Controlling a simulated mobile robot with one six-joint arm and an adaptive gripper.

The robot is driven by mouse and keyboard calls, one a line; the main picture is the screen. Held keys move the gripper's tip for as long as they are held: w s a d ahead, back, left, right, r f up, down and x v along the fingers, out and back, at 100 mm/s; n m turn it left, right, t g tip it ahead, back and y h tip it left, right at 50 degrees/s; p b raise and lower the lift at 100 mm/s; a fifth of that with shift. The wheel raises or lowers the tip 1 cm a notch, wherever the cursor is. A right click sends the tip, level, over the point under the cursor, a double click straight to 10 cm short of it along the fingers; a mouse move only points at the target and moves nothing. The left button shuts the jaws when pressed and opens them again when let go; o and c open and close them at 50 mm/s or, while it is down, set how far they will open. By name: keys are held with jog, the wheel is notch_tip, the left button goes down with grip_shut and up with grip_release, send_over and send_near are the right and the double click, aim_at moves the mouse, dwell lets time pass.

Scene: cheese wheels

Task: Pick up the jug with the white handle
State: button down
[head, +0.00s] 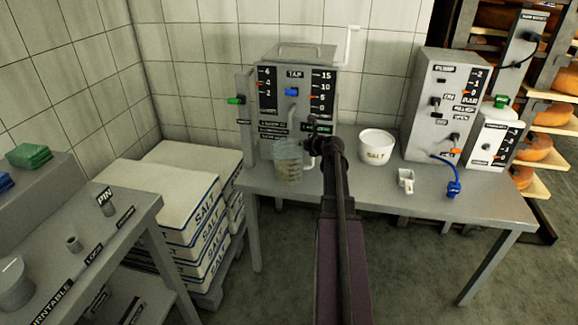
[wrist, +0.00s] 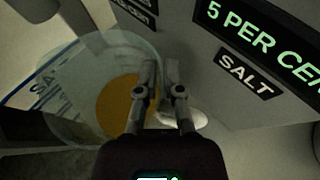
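The clear, see-through jug (head: 288,160) is in front of the tap machine, near the table's front edge. In the wrist view the jug (wrist: 82,112) is at left, with an orange-yellow disc showing in or through it. A pale upright piece (head: 312,148), perhaps its white handle, shows at its right side. My gripper (head: 322,146) is close beside this side of the jug. In the wrist view its fingers (wrist: 161,72) are near each other with a narrow gap. A white patch (wrist: 190,121) shows behind them. Whether they grip the handle is hidden.
The tap machine (head: 295,75) stands right behind the jug. A white salt tub (head: 376,150), a small white scoop (head: 406,180) and the pump box (head: 445,100) are to the right on the table (head: 350,190). Stacked salt bags (head: 190,215) stand at left.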

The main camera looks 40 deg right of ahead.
jog(key=shift+r, duration=0.1)
dwell(0.5)
notch_tip(320, 180, up, 3)
jog(key=p, duration=0.3)
jog(key=shift+r+p, duration=0.15)
jog(key=shift+p, duration=0.15)
jog(key=shift+s+r, duration=0.15)
jog(key=shift+s, duration=0.1)
jog(key=s+r+p, duration=0.1)
jog(key=s, duration=1.4)
jog(key=shift+s+d, duration=0.2)
jog(key=shift+d, duration=0.2)
